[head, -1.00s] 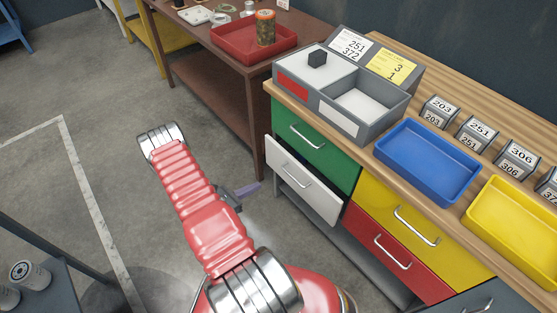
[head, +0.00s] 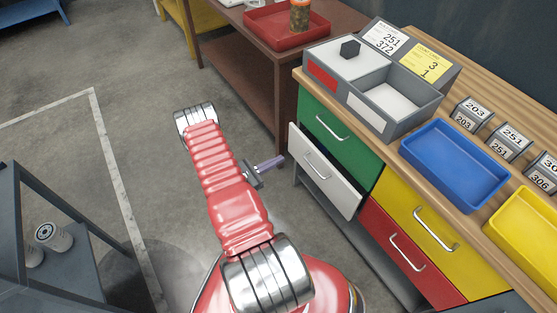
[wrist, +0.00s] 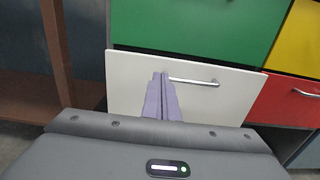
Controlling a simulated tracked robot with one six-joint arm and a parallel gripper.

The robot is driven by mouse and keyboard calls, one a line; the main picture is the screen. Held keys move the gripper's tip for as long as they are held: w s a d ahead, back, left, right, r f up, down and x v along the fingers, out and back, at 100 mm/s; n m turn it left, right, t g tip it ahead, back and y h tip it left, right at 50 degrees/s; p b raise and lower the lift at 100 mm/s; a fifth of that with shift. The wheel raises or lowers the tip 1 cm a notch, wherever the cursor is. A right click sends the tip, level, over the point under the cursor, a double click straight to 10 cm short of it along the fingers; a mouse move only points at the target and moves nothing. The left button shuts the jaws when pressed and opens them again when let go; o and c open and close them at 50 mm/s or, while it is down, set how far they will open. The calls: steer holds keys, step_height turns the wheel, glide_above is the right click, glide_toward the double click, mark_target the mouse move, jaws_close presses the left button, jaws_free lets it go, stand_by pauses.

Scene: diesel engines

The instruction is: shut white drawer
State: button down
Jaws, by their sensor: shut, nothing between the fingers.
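The white drawer (head: 322,174) is in the cabinet under the workbench, below the green drawer (head: 340,134). Its front stands out a little from the cabinet, and it has a metal bar handle. In the wrist view the white drawer front (wrist: 128,84) faces me, with its handle running right from behind my fingertips. My gripper (head: 281,159) is shut and empty, just left of the white drawer in the head view. In the wrist view my gripper (wrist: 161,76) points at the drawer front near the handle's left end. I cannot tell whether the tips touch it.
A red drawer (head: 383,262) and a yellow drawer (head: 404,207) are right of the white one. A brown table (head: 232,58) with a red tray (head: 262,30) stands behind. A dark cart (head: 70,258) is at the left. Open floor (head: 140,125) lies between.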

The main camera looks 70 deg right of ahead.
mark_target(308, 144)
steer(key=x, duration=1.2)
steer(key=shift+s, duration=0.1)
steer(key=shift+d, duration=0.15)
